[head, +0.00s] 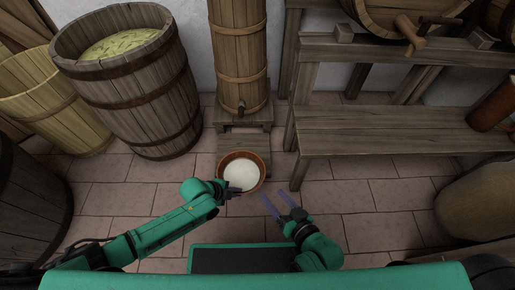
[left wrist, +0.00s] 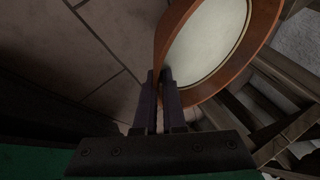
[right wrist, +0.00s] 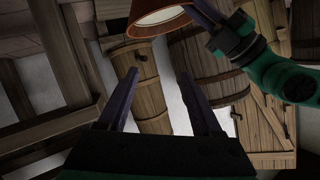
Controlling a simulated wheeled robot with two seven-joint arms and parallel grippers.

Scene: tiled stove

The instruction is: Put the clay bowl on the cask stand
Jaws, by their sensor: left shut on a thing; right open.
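The clay bowl (head: 245,171) is reddish brown with a pale inside or contents. My left gripper (head: 233,190) is shut on its near-left rim; the left wrist view shows the fingers (left wrist: 161,80) pinching the rim of the bowl (left wrist: 262,28). The bowl looks held in the air, roughly level. My right gripper (head: 278,200) is open and empty, to the right of the bowl. In the right wrist view its fingers (right wrist: 158,80) are apart, below the bowl (right wrist: 158,20). The wooden cask stand (head: 385,143) is at the right, with a broad lower board and casks on top.
A tall wooden vessel with a spigot (head: 238,55) stands on a low stool behind the bowl. A large tub with greenish contents (head: 130,85) and a yellowish tub (head: 50,100) are at left. A clay jar (head: 480,205) is at right. The lower board is mostly clear; a brown cylinder (head: 495,107) lies at its right end.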

